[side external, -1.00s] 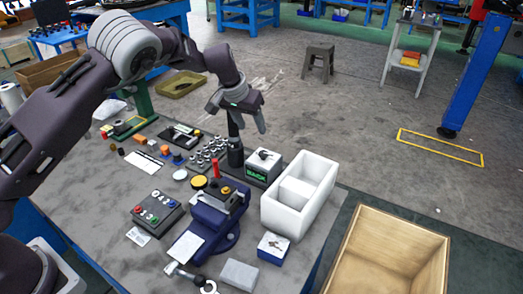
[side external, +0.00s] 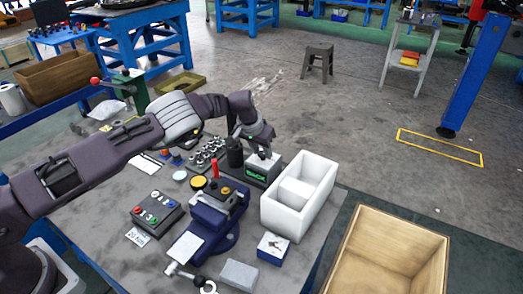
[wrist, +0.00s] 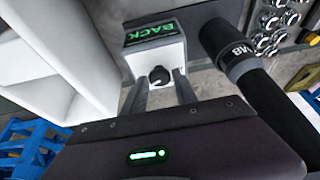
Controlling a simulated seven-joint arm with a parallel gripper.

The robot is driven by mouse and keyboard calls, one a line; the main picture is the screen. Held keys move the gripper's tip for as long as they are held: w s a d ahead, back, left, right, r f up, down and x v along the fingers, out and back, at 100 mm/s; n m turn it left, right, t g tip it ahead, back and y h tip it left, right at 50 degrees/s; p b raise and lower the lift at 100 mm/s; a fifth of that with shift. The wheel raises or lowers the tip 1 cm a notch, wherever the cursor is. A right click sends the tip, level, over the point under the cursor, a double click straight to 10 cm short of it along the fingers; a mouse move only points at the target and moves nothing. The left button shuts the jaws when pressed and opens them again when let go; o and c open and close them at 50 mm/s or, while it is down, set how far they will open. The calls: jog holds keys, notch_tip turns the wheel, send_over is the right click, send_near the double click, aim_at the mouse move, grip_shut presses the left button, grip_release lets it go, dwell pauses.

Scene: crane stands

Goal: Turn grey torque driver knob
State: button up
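A dark grey knob (wrist: 159,76) sits on the light top of a small box (wrist: 157,56) with a dark panel and green lettering. The box also shows in the side external view (side external: 263,168), just left of the white bin; there my gripper covers most of its knob. My gripper (side external: 263,154) is above the box, fingers pointing down. In the wrist view my gripper (wrist: 161,85) is open, with a finger on either side of the knob and narrow gaps visible. I cannot tell whether the fingertips reach down around it.
A black cylinder (wrist: 240,62) stands close beside the box. A white divided bin (side external: 299,193) is on its other side. A blue vise (side external: 216,222), a button box (side external: 156,214) and several metal parts (side external: 207,152) stand on the bench. A wooden crate (side external: 400,225) is at front right.

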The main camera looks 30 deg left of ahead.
grip_shut()
jog(key=shift+n, duration=0.3)
jog(key=shift+d+n+g+y, duration=0.15)
jog(key=shift+n+y, duration=0.45)
jog(key=shift+n, duration=0.8)
jog(key=shift+d+n+g+y, duration=0.15)
jog(key=shift+n+y, duration=0.45)
jog(key=shift+n, duration=0.8)
jog(key=shift+a, duration=0.1)
jog(key=o, duration=0.5)
grip_release()
jog(key=shift+v, duration=3.55)
